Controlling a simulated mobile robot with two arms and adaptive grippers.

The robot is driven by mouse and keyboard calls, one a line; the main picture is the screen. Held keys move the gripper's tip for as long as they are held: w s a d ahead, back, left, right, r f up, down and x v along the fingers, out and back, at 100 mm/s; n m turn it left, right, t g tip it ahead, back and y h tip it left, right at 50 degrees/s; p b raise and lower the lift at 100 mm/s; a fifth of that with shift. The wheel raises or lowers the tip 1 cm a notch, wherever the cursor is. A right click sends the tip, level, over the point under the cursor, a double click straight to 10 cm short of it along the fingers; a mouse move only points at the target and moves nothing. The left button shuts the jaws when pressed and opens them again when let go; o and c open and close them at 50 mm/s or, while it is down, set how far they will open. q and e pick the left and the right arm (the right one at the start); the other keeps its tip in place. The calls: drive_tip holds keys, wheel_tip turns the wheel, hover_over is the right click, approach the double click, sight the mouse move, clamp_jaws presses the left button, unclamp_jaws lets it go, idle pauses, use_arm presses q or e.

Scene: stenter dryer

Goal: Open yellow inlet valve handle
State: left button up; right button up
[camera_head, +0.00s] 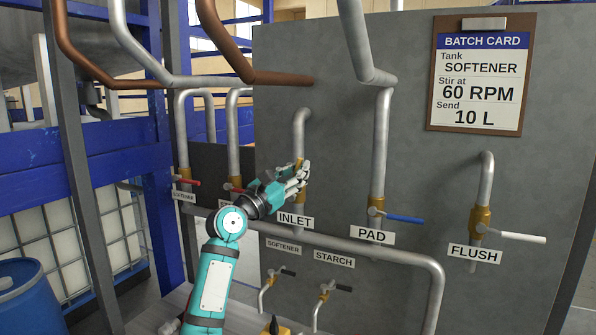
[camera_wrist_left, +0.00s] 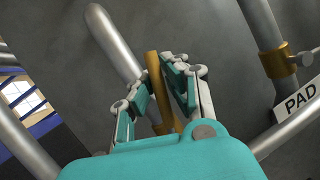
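The inlet valve sits on the grey panel above the INLET label (camera_head: 295,220), under a bent grey pipe (camera_head: 301,125). Its brass-yellow part (camera_head: 299,164) shows just above my fingers. My left gripper (camera_head: 303,172) is in front of this valve and covers most of it. In the left wrist view a brass-yellow upright piece (camera_wrist_left: 154,72) shows between the two open fingers of my left gripper (camera_wrist_left: 158,78). I cannot tell whether this piece is the handle or the valve body, nor whether the fingers touch it. My right gripper is not in view.
To the right are the PAD valve with a blue handle (camera_head: 405,219) and the FLUSH valve with a white handle (camera_head: 523,237). Red-handled valves (camera_head: 188,182) are at left. A batch card (camera_head: 480,80) hangs upper right.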

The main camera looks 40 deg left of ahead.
use_arm(q)
drive_tip(key=o, duration=0.5)
drive_tip(key=v, duration=1.2)
